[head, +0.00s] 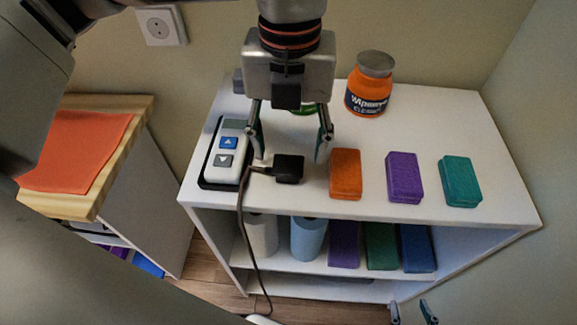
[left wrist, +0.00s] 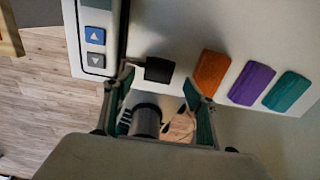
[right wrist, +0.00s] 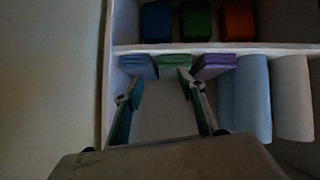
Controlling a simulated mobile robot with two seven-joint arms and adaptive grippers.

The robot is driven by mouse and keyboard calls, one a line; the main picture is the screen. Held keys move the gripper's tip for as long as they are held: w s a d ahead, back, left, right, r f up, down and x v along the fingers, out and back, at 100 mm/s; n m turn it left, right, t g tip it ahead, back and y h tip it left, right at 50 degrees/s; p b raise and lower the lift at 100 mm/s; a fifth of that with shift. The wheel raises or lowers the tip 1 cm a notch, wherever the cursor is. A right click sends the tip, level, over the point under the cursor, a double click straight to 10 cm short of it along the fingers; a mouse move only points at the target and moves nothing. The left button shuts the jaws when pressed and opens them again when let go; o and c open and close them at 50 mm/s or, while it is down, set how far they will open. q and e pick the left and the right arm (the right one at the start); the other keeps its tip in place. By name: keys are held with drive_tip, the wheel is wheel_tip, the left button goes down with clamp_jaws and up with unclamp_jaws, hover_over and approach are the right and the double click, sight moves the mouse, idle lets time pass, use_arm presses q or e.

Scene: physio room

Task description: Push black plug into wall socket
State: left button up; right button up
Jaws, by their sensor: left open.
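The black plug (head: 289,168) lies on the white shelf top, its dark cable leaving on the left and hanging over the front edge. My left gripper (head: 291,150) is open and points down above the plug, one finger to each side. In the left wrist view the plug (left wrist: 159,70) shows just beyond the parted fingertips; nothing is gripped. The wall socket (head: 162,25) is a white plate with a round recess on the wall at the upper left. My right gripper (head: 411,312) is open and empty, low in front of the shelf; it also shows in the right wrist view (right wrist: 157,85).
A controller (head: 228,152) lies left of the plug. Orange (head: 345,174), purple (head: 404,177) and teal (head: 461,181) blocks stand to its right. An orange jar (head: 370,86) stands behind. A wooden-topped cabinet (head: 85,205) stands left, across a gap.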

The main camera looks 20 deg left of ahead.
sight(288, 164)
use_arm(q)
drive_tip(key=shift+a+f+b, duration=0.15)
drive_tip(key=shift+f+b, duration=0.5)
drive_tip(key=shift+f, duration=2.05)
drive_tip(key=shift+r, duration=0.1)
drive_tip(key=c, duration=1.2)
